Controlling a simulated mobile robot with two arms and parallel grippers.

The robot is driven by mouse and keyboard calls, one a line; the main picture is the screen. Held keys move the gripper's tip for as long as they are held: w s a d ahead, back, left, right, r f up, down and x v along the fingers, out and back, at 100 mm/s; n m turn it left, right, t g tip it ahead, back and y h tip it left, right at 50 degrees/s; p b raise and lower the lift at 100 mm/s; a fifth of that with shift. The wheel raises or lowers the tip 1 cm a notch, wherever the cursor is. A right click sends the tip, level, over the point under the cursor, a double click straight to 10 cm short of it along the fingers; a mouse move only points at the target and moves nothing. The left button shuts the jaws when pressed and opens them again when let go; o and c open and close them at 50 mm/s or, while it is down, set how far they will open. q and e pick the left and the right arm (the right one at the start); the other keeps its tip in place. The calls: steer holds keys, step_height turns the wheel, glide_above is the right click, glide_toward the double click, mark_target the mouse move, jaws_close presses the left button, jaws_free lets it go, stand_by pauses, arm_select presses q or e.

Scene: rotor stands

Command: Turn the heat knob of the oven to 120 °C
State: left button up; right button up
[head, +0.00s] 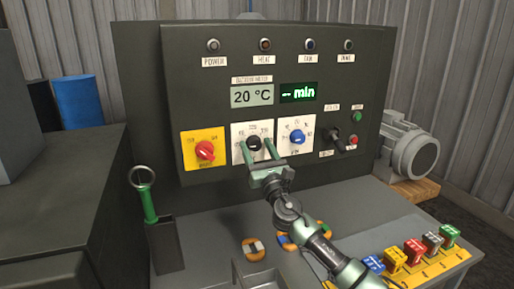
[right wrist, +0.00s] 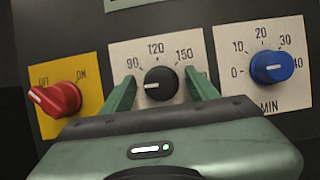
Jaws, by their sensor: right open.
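The oven's heat knob (head: 254,142) is black and sits on a white plate marked 90, 120 and 150. In the right wrist view the heat knob (right wrist: 161,84) has its white pointer line toward the left, below the 90 mark. My right gripper (head: 258,149) is open in front of the panel. In the right wrist view the green fingers of my right gripper (right wrist: 161,78) stand on either side of the knob, with gaps visible. The temperature display (head: 252,96) reads 20 °C. My left gripper is not in view.
A red switch knob (head: 205,151) on a yellow plate is left of the heat knob, and a blue minute knob (head: 297,136) is right. A black lever (head: 333,135) sticks out farther right. A green-handled tool (head: 148,200) stands in a holder at left.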

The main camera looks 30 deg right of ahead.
jaws_close()
